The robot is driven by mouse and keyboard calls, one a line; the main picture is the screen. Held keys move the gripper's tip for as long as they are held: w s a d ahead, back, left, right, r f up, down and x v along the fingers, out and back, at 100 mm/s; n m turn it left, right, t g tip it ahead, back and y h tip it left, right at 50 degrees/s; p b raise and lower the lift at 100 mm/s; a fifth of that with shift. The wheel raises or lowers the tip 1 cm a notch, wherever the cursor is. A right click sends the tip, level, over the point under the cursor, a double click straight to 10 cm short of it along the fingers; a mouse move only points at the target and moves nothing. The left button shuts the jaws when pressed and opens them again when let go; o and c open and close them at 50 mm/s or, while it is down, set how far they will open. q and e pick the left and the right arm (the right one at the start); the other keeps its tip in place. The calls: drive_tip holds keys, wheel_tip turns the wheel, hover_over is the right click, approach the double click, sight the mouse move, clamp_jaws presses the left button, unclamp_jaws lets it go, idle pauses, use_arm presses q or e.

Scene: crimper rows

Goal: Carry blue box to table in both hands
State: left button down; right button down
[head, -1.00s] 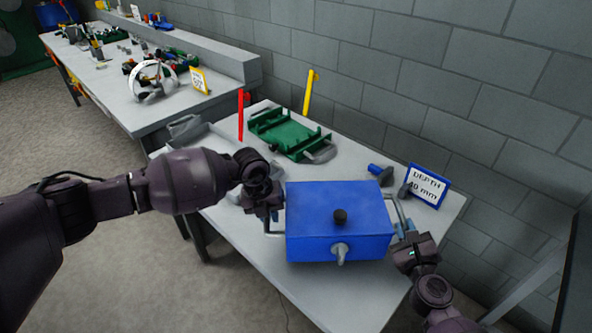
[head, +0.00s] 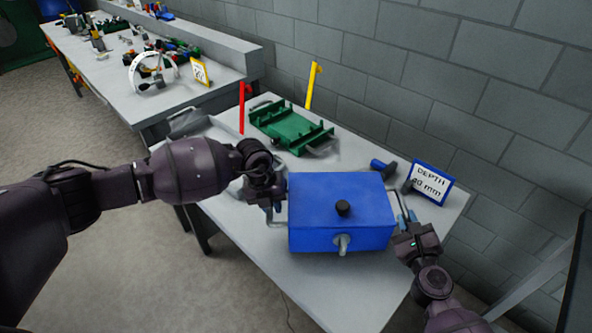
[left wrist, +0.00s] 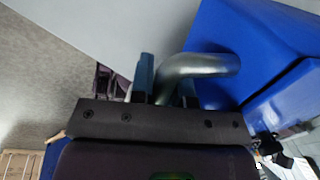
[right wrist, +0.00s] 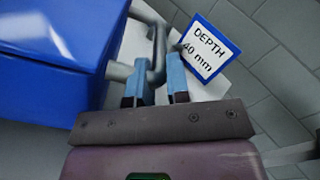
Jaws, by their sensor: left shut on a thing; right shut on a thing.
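The blue box (head: 330,205) has a black knob on its lid, a grey spout-like fitting on its front and a metal handle on each side. It is over the near table (head: 335,295); I cannot tell whether its base touches the top. My left gripper (head: 275,205) is shut on the left handle, and its fingers close around the metal bar (left wrist: 200,65) in the left wrist view. My right gripper (head: 405,222) is shut on the right handle (right wrist: 150,50), with blue fingertips on either side of the bar in the right wrist view.
A green tray (head: 290,128) lies behind the box, with red (head: 242,108) and yellow (head: 312,85) posts near it. A "DEPTH 40 mm" sign (head: 432,182) and a dark blue-handled tool (head: 383,168) are at right. A grey brick wall backs the table. Another cluttered table stands further left.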

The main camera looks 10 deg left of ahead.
use_arm(q)
drive_tip(key=shift+w+d+f, duration=0.1)
drive_tip(key=shift+f, duration=0.45)
use_arm(e)
drive_tip(key=shift+f, duration=0.5)
use_arm(q)
drive_tip(key=shift+f, duration=0.35)
use_arm(e)
drive_tip(key=shift+w+f, duration=0.1)
drive_tip(key=shift+f, duration=0.25)
use_arm(q)
drive_tip(key=shift+f, duration=0.45)
use_arm(e)
drive_tip(key=shift+f, duration=0.45)
use_arm(q)
drive_tip(key=shift+f, duration=0.45)
use_arm(e)
drive_tip(key=shift+f, duration=0.45)
use_arm(q)
drive_tip(key=c, duration=1.5)
unclamp_jaws()
drive_tip(key=shift+f, duration=0.15)
use_arm(e)
drive_tip(key=c, duration=1.5)
unclamp_jaws()
drive_tip(key=shift+f, duration=0.2)
use_arm(q)
drive_tip(key=o, duration=0.4)
use_arm(e)
drive_tip(key=o, duration=0.4)
